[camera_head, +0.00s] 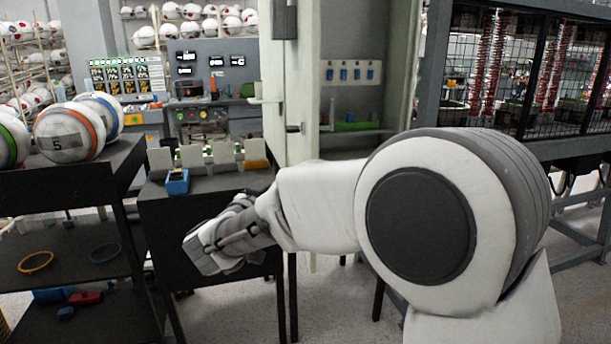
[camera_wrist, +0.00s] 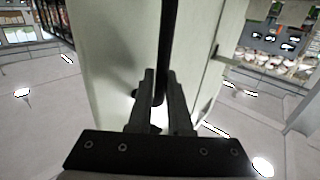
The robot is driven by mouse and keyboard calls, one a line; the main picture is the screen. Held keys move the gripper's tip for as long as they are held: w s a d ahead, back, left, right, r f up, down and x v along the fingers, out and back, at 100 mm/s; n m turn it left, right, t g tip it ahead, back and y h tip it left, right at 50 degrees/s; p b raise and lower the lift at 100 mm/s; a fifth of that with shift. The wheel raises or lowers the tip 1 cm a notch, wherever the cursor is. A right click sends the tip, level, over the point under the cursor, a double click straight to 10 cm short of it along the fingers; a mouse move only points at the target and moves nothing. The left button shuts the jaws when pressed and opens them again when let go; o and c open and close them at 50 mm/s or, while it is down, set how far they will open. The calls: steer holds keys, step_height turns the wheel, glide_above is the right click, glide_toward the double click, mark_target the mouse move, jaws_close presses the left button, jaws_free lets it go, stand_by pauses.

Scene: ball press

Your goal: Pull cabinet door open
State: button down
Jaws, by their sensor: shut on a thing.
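The pale grey-green cabinet stands upright at the top centre of the head view. Its door (camera_head: 299,75) stands open, with a dark handle (camera_head: 293,128) on it, and part of the inside shows to its right. In the wrist view, which looks upside down, my gripper (camera_wrist: 160,88) has a finger on each side of a dark upright strip between two pale panels. It is shut on this part of the door; I cannot tell whether the strip is handle or edge. My arm covers the cabinet's lower part in the head view, and my fingertips cannot be made out there.
A dark table with a blue box (camera_head: 177,182) and small bins stands in front of the cabinet's left side. A dark shelf with several balls (camera_head: 70,130) is at the left. A black mesh cage (camera_head: 520,80) stands at the right. Some grey floor shows below.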

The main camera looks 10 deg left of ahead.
steer(key=s+a+m+h+p, duration=0.1)
steer(key=a+h+p, duration=0.1)
steer(key=a, duration=0.4)
steer(key=shift+m+g+h, duration=0.3)
steer(key=shift+m+g, duration=0.1)
steer(key=shift+a, duration=0.1)
steer(key=c, duration=0.8)
jaws_free()
steer(key=shift+c, duration=0.2)
steer(key=shift+s, duration=0.1)
steer(key=p+v, duration=0.1)
steer(key=v, duration=1.6)
steer(key=shift+s+a, duration=0.1)
steer(key=shift+a, duration=0.05)
